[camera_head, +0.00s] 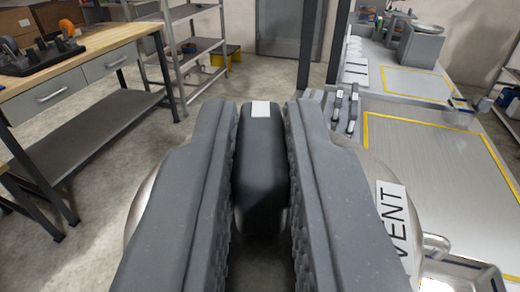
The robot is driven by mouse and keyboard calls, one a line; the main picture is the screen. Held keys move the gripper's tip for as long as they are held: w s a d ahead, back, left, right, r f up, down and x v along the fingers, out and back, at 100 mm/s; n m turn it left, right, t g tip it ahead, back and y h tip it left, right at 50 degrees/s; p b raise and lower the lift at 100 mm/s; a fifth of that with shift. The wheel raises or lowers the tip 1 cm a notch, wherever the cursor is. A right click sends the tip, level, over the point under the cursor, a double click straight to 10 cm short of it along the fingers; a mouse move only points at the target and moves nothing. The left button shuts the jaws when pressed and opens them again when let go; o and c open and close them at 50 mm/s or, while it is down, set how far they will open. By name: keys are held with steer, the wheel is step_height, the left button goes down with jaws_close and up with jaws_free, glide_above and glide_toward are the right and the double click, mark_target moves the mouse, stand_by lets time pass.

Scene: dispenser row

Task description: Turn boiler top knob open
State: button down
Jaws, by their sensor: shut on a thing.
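My gripper (262,130) fills the middle of the view, with its two ribbed grey fingers pointing away from the camera. It is shut on a dark knob (262,165), a rounded bar with a white mark on its top far end. The bar lies lengthwise between the fingers. Behind and below the fingers is the rounded metal boiler (375,185), mostly hidden, showing at both sides. A white label reading "VENT" (393,225) is on its right side.
On the right is a metal counter (440,165) with yellow outlined areas and small dark levers (345,108). A metal tray (460,275) is at the lower right. A wooden workbench (90,45) stands at the left and a shelf rack (195,45) behind. Open floor lies between.

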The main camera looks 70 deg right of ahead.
steer(key=shift+s+d+f+n+t+y+b, duration=0.1)
steer(key=shift+n+t+y+b, duration=0.35)
steer(key=shift+n+t+b, duration=0.35)
steer(key=shift+s+d+n+t+y+b, duration=0.1)
steer(key=shift+n+t+y+b, duration=0.4)
steer(key=shift+t+b, duration=0.5)
steer(key=shift+n+t+y+b, duration=0.45)
steer(key=shift+t+b, duration=0.15)
steer(key=shift+t, duration=0.1)
steer(key=shift+r, duration=0.25)
steer(key=c, duration=1.4)
jaws_free()
steer(key=shift+c, duration=0.2)
steer(key=shift+a+f, duration=0.1)
steer(key=shift+a, duration=0.05)
steer(key=shift+s+a, duration=0.2)
steer(key=shift+a, duration=0.05)
steer(key=b+v, duration=0.2)
steer(key=v, duration=1.1)
steer(key=shift+s+d, duration=0.1)
